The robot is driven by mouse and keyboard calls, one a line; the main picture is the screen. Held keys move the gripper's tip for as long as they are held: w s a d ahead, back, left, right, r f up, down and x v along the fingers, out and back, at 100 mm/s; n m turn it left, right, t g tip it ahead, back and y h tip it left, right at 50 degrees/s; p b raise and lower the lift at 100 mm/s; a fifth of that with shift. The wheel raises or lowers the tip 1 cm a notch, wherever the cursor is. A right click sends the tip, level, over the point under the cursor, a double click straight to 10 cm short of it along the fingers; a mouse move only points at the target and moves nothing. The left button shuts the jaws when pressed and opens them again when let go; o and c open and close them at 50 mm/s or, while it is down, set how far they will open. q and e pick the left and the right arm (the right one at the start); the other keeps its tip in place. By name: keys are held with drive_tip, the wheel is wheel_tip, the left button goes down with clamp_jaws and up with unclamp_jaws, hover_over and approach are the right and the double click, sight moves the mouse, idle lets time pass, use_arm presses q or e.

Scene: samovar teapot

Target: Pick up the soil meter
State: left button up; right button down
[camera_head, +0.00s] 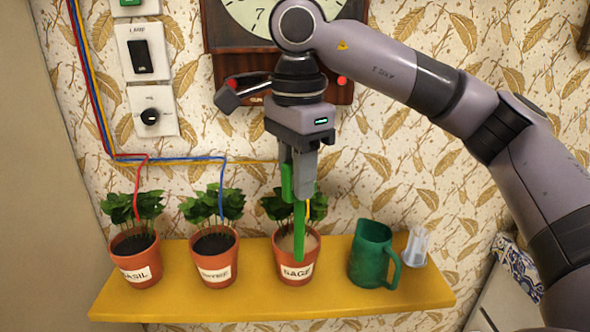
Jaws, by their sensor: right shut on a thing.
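My right gripper (299,188) points down above the pot labelled SAGE (296,271). It is shut on a green soil meter (299,232), which hangs upright from the fingers as a long, narrow green piece. The meter's lower end overlaps the front of the SAGE pot in the head view. I cannot tell whether it touches the pot or its soil. The fingers hide part of the meter's upper end. My left gripper is not in view.
A clock (232,62), switches and coloured wires are on the wall behind. The shelf's front strip is clear.

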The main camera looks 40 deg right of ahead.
drive_tip(key=s+a+b, duration=0.1)
drive_tip(key=s+a, duration=0.5)
drive_tip(key=s, duration=0.4)
wheel_tip(320, 180, up, 11)
drive_tip(key=s+p, duration=0.1)
drive_tip(key=p, duration=0.8)
drive_tip(key=shift+a+p, duration=0.35)
drive_tip(key=shift+a, duration=0.05)
